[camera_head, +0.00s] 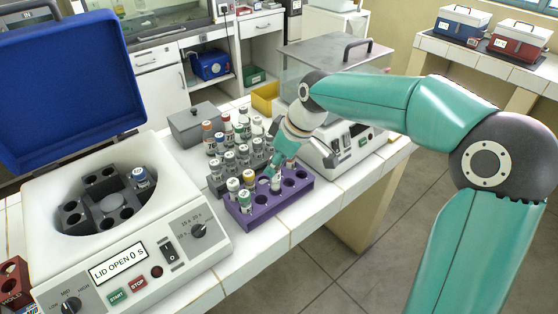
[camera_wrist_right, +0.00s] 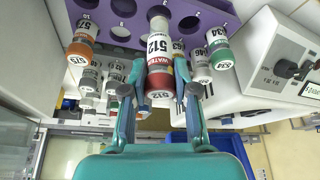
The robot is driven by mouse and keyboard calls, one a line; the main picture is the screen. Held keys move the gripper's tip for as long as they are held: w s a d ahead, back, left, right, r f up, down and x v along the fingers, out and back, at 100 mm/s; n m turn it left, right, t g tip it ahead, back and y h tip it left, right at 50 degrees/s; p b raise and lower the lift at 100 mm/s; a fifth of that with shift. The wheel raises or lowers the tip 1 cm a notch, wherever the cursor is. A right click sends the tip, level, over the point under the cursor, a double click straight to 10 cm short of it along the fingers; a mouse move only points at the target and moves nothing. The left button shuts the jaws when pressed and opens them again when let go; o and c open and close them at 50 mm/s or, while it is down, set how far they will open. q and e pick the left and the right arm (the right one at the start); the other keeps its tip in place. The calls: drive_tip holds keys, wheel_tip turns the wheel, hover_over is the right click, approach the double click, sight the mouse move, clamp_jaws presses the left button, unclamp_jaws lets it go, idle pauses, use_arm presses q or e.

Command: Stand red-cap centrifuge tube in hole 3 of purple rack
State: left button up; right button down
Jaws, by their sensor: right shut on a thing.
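The purple rack (camera_head: 285,202) stands near the front edge of the bench in the head view. Its left end holds several tubes, and dark empty holes show toward its right end. My right gripper (camera_head: 279,166) is over the rack, shut on the red-cap centrifuge tube (camera_wrist_right: 160,82). In the right wrist view the tube lies between the fingers (camera_wrist_right: 155,92), red cap toward the camera, its far end against the purple rack (camera_wrist_right: 106,20). I cannot tell whether that end is inside a hole. In the head view the gripper mostly hides the tube. My left gripper is out of view.
A grey rack with several capped tubes (camera_head: 243,157) stands just behind the purple rack. An open centrifuge (camera_head: 75,255) with a raised blue lid is at the left. Another lidded machine (camera_head: 345,150) stands close on the right. A grey box (camera_head: 198,126) sits behind.

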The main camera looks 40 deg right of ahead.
sight(276, 178)
drive_tip(key=shift+f+b, duration=0.55)
drive_tip(key=shift+f, duration=0.25)
drive_tip(key=shift+f, duration=0.1)
drive_tip(key=shift+f+b, duration=1.4)
drive_tip(key=shift+f, duration=0.15)
drive_tip(key=c, duration=0.8)
unclamp_jaws()
drive_tip(key=o, duration=0.3)
drive_tip(key=shift+r, duration=0.1)
wheel_tip(276, 178, up, 7)
drive_tip(key=p, duration=0.6)
drive_tip(key=shift+r, duration=0.2)
